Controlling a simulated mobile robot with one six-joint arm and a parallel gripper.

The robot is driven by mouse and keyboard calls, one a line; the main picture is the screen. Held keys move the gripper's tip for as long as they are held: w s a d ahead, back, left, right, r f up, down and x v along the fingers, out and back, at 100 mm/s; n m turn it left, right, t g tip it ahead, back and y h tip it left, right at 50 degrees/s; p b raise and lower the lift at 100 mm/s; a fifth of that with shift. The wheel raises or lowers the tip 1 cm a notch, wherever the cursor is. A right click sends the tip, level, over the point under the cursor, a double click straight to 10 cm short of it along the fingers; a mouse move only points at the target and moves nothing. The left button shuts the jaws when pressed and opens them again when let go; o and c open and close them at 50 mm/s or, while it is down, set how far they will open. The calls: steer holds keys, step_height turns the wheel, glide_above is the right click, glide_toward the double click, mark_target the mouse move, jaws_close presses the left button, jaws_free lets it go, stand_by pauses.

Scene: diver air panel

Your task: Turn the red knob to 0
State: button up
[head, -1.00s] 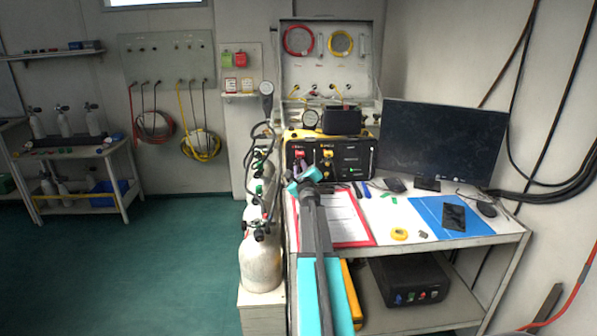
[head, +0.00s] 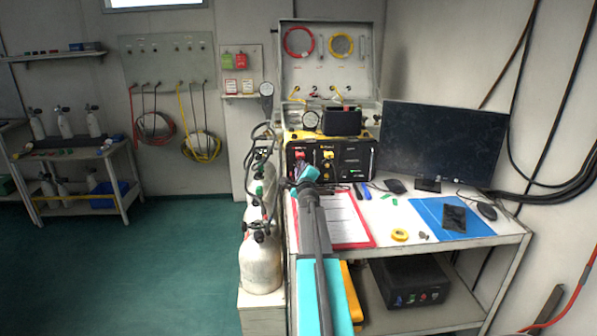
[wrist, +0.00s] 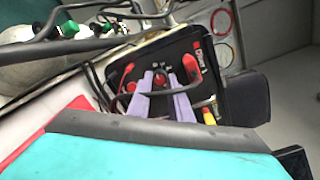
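The red knob (head: 300,155) is on the black front of the air panel (head: 356,158), left of a yellow knob. In the wrist view, a red knob (wrist: 190,67) sits beside the Diver 1 label, just beyond my fingertips. My gripper (wrist: 160,82) shows there as two purple fingers, apart, with dark panel face between them. The fingers are in front of the panel and appear empty; I cannot tell whether they touch anything. The knob's pointer and scale are too small to read.
Gas cylinders (head: 261,262) with hoses stand close left of the panel. A red clipboard (head: 370,238) lies below my arm. A monitor (head: 440,142) stands at right. In the wrist view, a red hose fitting (wrist: 128,72) and a dark hose lie near my fingers.

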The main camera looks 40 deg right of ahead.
steer(key=o, duration=0.4)
steer(key=shift+r, duration=0.1)
steer(key=shift+v, duration=6.9)
